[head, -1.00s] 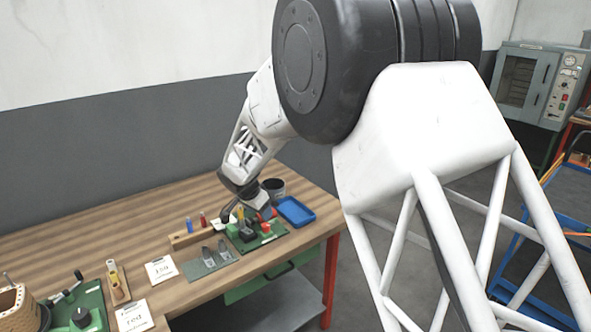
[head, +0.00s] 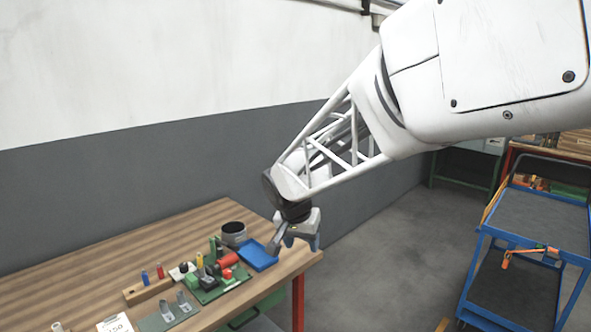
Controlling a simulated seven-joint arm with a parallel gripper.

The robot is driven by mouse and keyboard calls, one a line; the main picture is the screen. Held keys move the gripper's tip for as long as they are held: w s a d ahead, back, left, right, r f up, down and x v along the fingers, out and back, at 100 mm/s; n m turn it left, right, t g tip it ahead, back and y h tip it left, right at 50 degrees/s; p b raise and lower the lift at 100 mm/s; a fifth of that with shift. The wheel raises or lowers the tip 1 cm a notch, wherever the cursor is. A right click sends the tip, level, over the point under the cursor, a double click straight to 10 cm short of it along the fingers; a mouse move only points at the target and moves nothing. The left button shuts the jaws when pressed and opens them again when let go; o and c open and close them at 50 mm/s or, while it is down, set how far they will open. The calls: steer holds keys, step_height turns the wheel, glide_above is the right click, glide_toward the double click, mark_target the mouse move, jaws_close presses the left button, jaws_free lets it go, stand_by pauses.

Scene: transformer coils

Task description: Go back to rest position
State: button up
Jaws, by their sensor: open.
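My gripper (head: 285,243) is in the head view, above the right end of the wooden workbench (head: 85,262). It points downward, close to the blue tray (head: 258,256), with its fingers apart and nothing seen between them. My white lattice arm reaches down to it from the upper right. I cannot tell its exact height above the bench.
A green board (head: 217,287) with several small parts lies left of the tray, with a dark cup (head: 233,232) behind. A wooden block with a red and a blue piece (head: 148,289) stands further left. A blue cart (head: 532,235) stands at the right. Open floor lies between.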

steer(key=s+d+n, duration=0.1)
steer(key=s+d, duration=0.4)
steer(key=s, duration=0.5)
steer(key=s+d+r+n+y, duration=0.1)
steer(key=s+d, duration=0.5)
steer(key=s, duration=0.4)
steer(key=s+d+n, duration=0.1)
steer(key=s+d, duration=0.5)
steer(key=s, duration=0.5)
steer(key=shift+r+n, duration=0.4)
